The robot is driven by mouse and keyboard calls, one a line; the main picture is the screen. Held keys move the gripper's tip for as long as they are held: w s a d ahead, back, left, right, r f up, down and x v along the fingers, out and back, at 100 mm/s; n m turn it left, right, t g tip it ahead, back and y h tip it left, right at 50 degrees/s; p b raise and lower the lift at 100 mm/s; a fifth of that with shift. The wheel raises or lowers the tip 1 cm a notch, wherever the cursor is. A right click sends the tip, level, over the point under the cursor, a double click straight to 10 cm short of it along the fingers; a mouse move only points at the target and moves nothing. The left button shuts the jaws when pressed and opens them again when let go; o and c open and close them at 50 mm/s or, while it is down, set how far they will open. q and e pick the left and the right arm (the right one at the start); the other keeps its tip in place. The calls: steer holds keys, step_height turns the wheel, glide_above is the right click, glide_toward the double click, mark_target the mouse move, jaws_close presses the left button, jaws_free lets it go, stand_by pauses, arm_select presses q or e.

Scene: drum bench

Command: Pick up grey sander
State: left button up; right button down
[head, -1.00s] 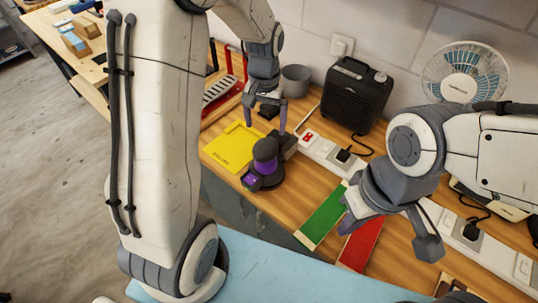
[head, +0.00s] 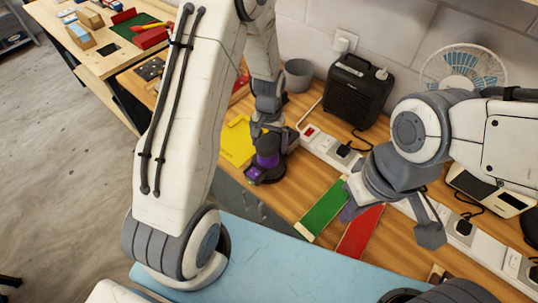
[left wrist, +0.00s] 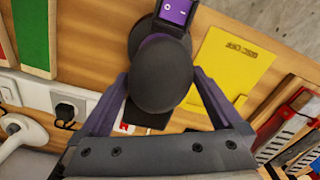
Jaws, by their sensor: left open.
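The grey sander (head: 267,162), dark grey with purple parts, stands on the wooden bench near its front edge. In the left wrist view its round dark top (left wrist: 160,75) is large and central. My left gripper (head: 272,145) is over the sander, pointing down and open. In the left wrist view its two fingers (left wrist: 163,90) are on either side of the sander's top, with no clear contact visible. My right gripper (head: 390,222) hangs open and empty over the bench, near the red strip.
A yellow sheet (head: 236,142) lies left of the sander. A green strip (head: 325,208) and a red strip (head: 358,234) lie to the right. A white power strip (head: 325,148) runs behind. A black box-shaped unit (head: 357,92), grey cup (head: 298,75) and fan (head: 462,68) stand along the wall.

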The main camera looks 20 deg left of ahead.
arm_select(q)
steer(key=c, duration=1.3)
steer(key=shift+w+r, duration=0.1)
steer(key=shift+c, duration=0.8)
